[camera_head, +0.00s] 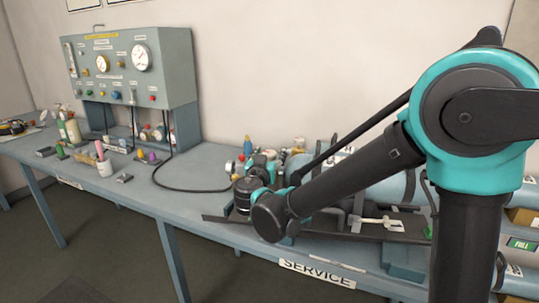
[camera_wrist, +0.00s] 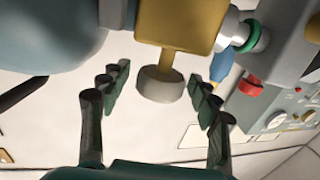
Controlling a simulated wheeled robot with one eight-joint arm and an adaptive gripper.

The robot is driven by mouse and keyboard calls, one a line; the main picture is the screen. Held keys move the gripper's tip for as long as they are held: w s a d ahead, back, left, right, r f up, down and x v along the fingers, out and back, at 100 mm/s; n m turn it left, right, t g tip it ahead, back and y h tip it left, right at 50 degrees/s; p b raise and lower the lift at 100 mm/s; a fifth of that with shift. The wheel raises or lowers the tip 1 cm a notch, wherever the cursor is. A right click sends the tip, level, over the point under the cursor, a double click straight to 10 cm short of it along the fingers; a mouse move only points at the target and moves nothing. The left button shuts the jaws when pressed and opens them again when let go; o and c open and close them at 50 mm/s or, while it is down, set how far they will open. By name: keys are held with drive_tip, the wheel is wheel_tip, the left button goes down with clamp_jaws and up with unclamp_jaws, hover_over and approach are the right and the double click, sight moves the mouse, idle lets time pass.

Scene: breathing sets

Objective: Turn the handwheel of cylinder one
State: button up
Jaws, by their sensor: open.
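In the wrist view, a round pale grey handwheel (camera_wrist: 160,86) sits on the brass stem of a yellow-brass valve (camera_wrist: 182,22). A light blue cylinder (camera_wrist: 45,32) shows at the upper left. My gripper (camera_wrist: 161,88) is open, with one dark finger on each side of the handwheel and gaps visible on both sides. No contact shows. In the head view, light blue cylinders (camera_head: 393,190) lie on the bench behind my arm. My arm hides most of the valve end and my gripper there. I cannot read which cylinder is number one.
A grey-blue gauge panel (camera_head: 133,72) stands on the bench (camera_head: 205,165) at left, with a black hose running from it. Small bottles and fittings crowd beside my arm. In the wrist view, a red knob (camera_wrist: 250,85) and green ring (camera_wrist: 257,37) are right of the valve.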

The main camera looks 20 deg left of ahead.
drive_tip(key=shift+c, duration=0.6)
drive_tip(key=c, duration=1.1)
drive_tip(key=shift+o, duration=0.2)
drive_tip(key=shift+w+d+n+y, duration=0.1)
drive_tip(key=shift+n+y, duration=0.8)
drive_tip(key=shift+y, duration=0.5)
drive_tip(key=shift+n+g+y, duration=0.6)
drive_tip(key=shift+n+y, duration=0.1)
drive_tip(key=shift+y, duration=0.3)
drive_tip(key=o, duration=1.2)
